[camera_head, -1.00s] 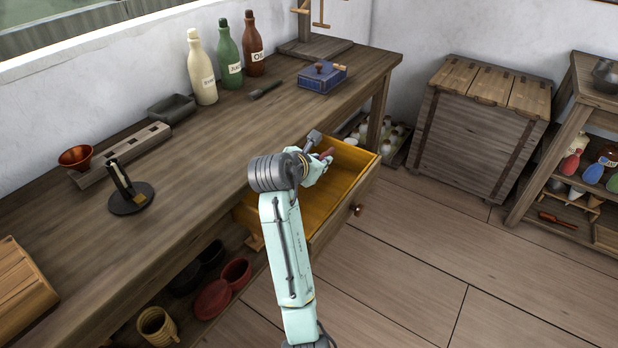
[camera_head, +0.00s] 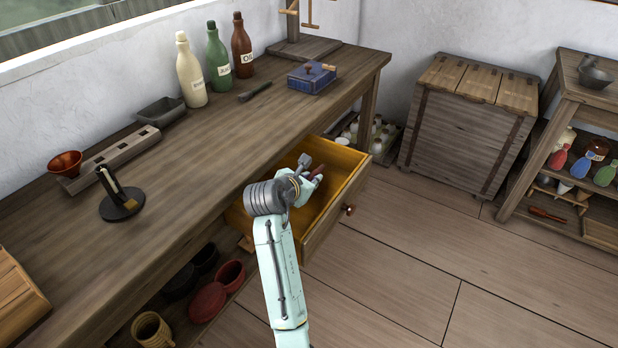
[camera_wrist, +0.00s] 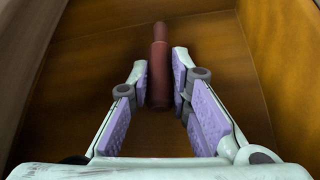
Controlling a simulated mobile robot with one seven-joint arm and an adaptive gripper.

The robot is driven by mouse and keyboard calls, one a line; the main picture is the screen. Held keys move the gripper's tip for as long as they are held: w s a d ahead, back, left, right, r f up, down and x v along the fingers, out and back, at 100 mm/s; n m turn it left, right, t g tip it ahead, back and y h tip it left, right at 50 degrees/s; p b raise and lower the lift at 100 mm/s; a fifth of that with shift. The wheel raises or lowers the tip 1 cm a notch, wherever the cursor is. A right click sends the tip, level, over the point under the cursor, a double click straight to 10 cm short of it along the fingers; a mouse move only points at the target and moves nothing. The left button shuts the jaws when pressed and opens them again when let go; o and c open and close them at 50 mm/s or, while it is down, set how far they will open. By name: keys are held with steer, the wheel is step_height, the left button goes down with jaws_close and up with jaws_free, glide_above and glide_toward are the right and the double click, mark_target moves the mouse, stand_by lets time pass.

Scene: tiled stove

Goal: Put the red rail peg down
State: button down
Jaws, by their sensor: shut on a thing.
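The red rail peg (camera_wrist: 160,65) is a dull red rod with a thinner far end. In the wrist view it lies between the pads of my gripper (camera_wrist: 159,88), which is shut on it. The orange-brown bottom of the open drawer (camera_wrist: 88,75) is beyond it; I cannot tell whether the peg touches it. In the head view my gripper (camera_head: 310,180) is over the open drawer (camera_head: 343,195), below the bench top level. The peg (camera_head: 317,172) shows only in small part there, the rest hidden by my gripper.
The wooden bench top (camera_head: 200,150) is left of the drawer, with bottles (camera_head: 217,65) and a blue box (camera_head: 311,77) at the back. A slatted chest (camera_head: 463,130) stands at the right. Floor is clear in front of the drawer.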

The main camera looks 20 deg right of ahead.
steer(key=shift+f, duration=0.25)
steer(key=c, duration=1.5)
jaws_free()
steer(key=shift+o, duration=0.2)
steer(key=shift+r, duration=0.1)
steer(key=shift+r, duration=0.3)
steer(key=v, duration=1.2)
steer(key=shift+r+b, duration=0.25)
steer(key=shift+b, duration=0.1)
